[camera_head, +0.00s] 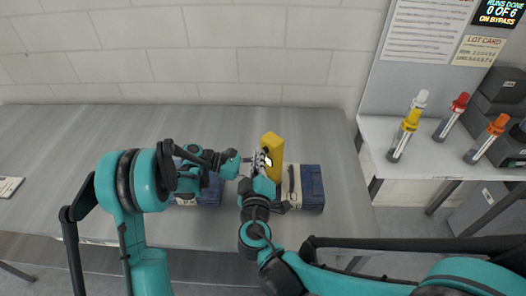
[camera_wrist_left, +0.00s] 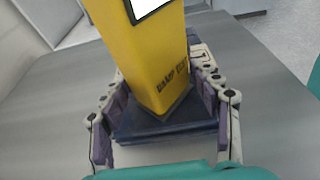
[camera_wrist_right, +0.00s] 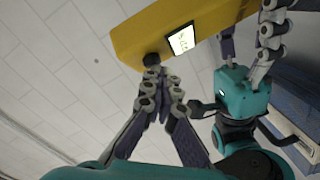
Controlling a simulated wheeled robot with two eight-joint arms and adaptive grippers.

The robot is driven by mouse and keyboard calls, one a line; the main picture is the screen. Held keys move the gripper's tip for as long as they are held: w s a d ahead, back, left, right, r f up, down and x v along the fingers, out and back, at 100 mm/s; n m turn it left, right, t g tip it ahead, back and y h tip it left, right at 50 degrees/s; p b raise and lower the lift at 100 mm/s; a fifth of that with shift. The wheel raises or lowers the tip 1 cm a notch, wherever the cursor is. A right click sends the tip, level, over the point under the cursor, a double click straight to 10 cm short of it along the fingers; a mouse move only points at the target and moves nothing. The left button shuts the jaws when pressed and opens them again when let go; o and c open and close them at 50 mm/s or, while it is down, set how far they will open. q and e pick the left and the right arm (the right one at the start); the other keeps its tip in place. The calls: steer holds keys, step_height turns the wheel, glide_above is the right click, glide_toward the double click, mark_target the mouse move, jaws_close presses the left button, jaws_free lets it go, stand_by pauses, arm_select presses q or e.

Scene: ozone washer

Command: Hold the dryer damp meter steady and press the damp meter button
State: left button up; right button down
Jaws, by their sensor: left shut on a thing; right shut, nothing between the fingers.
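The yellow damp meter (camera_head: 273,146) stands upright, slightly tilted, above the table in the head view. My left gripper (camera_head: 266,171) is shut around the meter's lower part; its fingers flank the yellow body (camera_wrist_left: 160,62) in the left wrist view. The right wrist view shows the meter (camera_wrist_right: 208,20) with a lit screen (camera_wrist_right: 182,39) and a dark round button (camera_wrist_right: 151,60). My right gripper (camera_wrist_right: 163,84) is shut and empty, its fingertips right beside the button. I cannot tell whether they touch it. The arms partly hide the meter in the head view.
Folded dark-blue and cream bundles (camera_head: 310,187) lie on the grey table (camera_head: 75,140) beneath the grippers. A side bench (camera_head: 385,130) at the right holds several capped tubes (camera_head: 450,118) and dark bins (camera_head: 500,90). The table's left part is mostly clear.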

steer(key=shift+s+a, duration=0.6)
steer(key=shift+s, duration=0.05)
steer(key=s+a, duration=0.3)
steer(key=shift+s+a, duration=0.25)
steer(key=shift+a, duration=0.05)
stand_by(0.7)
arm_select(q)
steer(key=o, duration=0.9)
steer(key=shift+o, duration=0.2)
steer(key=shift+a, duration=0.15)
